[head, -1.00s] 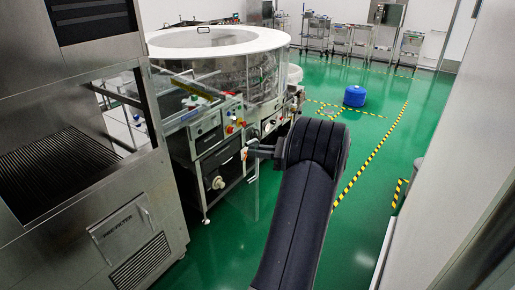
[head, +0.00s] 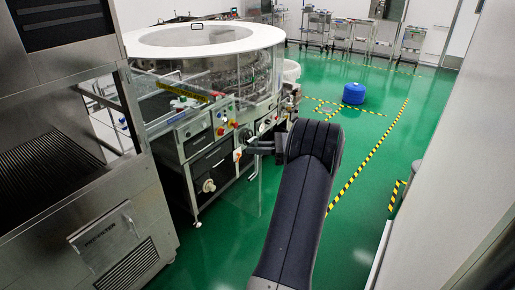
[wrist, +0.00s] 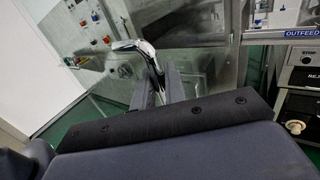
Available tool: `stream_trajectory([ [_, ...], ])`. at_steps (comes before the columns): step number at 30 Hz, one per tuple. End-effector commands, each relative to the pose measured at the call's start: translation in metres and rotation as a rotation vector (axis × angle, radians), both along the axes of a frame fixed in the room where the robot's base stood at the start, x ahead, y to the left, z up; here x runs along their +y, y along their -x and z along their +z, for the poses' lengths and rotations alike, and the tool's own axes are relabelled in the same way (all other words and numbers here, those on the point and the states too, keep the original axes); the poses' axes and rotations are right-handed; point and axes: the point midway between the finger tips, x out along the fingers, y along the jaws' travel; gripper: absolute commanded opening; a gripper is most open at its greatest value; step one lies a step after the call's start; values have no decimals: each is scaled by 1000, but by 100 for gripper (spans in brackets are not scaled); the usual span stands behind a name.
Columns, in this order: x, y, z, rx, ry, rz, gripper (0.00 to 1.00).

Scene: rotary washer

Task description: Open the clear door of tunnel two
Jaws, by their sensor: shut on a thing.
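My gripper (head: 258,149) is at the front of the round washer (head: 205,38), at the right end of its control side. In the wrist view my gripper (wrist: 158,82) is shut on a shiny metal door handle (wrist: 128,47). A clear pane (wrist: 185,67) shows behind the handle. In the head view a faint clear pane (head: 252,188) hangs below my gripper, over the green floor. The pane's edges are hard to make out, and its exact angle cannot be told. My arm hides part of the view.
A steel cabinet (head: 150,195) stands at the left. A control panel with coloured buttons (head: 222,124) is left of my gripper. An outfeed sign (wrist: 301,33) shows at the wrist view's right. A blue drum (head: 353,93) stands back right. Green floor right of my arm is open.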

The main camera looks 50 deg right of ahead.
Motion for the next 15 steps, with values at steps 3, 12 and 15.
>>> stream_trajectory([
  [3,1,-1,1,-2,1,1,16],
  [12,0,-1,1,-1,1,0,30],
  [15,0,0,0,-1,1,0,30],
])
